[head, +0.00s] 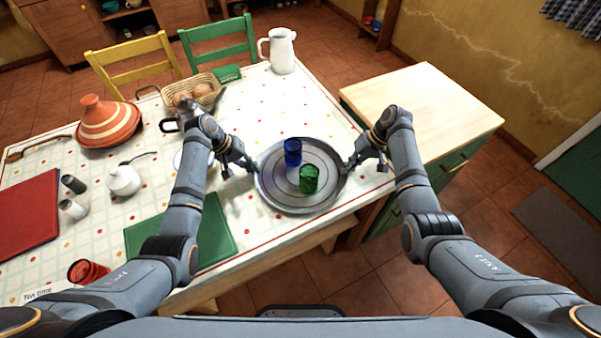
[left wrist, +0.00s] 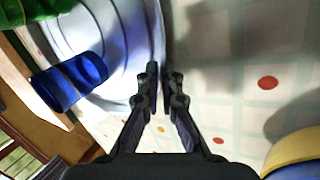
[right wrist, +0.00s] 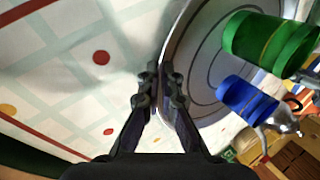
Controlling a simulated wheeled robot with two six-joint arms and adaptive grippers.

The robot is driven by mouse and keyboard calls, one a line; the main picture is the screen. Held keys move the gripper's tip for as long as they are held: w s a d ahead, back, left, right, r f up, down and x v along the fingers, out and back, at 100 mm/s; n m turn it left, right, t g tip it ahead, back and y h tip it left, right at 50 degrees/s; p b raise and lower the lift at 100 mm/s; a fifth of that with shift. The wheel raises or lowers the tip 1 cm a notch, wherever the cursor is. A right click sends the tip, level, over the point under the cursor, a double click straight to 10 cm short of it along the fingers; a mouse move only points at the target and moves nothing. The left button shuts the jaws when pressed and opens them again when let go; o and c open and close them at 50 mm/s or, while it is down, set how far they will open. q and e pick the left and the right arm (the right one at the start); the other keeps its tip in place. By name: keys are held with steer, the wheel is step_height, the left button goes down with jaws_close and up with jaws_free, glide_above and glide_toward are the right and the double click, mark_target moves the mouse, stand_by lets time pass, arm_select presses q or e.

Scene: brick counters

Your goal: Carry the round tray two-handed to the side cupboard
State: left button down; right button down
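The round grey metal tray (head: 274,178) lies on or just above the table near its right corner; I cannot tell which. A blue glass (head: 292,154) and a green glass (head: 309,180) stand upright on it. My left gripper (head: 252,170) is shut on the tray's left rim, with the rim (left wrist: 157,30) between its fingers in the left wrist view. My right gripper (head: 348,165) is shut on the right rim, which passes between its fingers in the right wrist view (right wrist: 170,60). The side cupboard (head: 425,108), green with a pale wooden top, stands right of the table.
The cupboard top is clear. On the table (head: 265,110) are a white jug (head: 280,51), a bread basket (head: 197,90), a tagine (head: 107,122), a green mat (head: 215,225) and a red glass (head: 88,271). Two chairs stand behind it. A narrow gap separates table and cupboard.

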arm_select(q)
steer(key=shift+r, duration=0.15)
arm_select(e)
steer(key=shift+r, duration=0.15)
